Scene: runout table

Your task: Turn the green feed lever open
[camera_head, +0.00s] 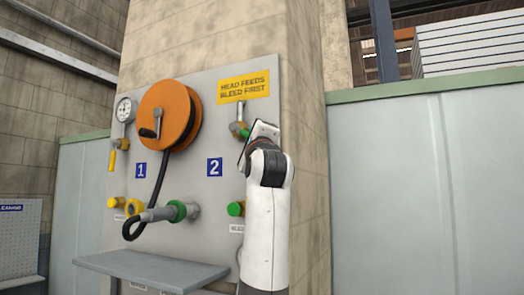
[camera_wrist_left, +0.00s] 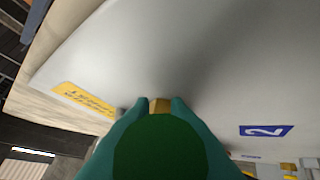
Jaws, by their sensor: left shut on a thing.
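The green feed lever (camera_head: 243,132) is on the grey panel below the yellow sign and above the blue "2" plate. A brass fitting shows beside it. My left gripper reaches the lever from the right, its fingers mostly hidden by my white wrist in the head view. In the left wrist view, my left gripper (camera_wrist_left: 161,104) is shut on the lever, whose round dark green end (camera_wrist_left: 160,149) fills the lower middle. A brass piece (camera_wrist_left: 160,105) shows between the teal tips. The lever's exact angle is hard to tell. My right gripper is not in view.
The orange hose reel (camera_head: 168,115) and gauge (camera_head: 125,109) are to the left on the panel (camera_head: 215,190). A hose nozzle (camera_head: 160,214), green fitting (camera_head: 235,209) and grey shelf (camera_head: 150,270) are below. Open space lies right, before the pale partition (camera_head: 420,190).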

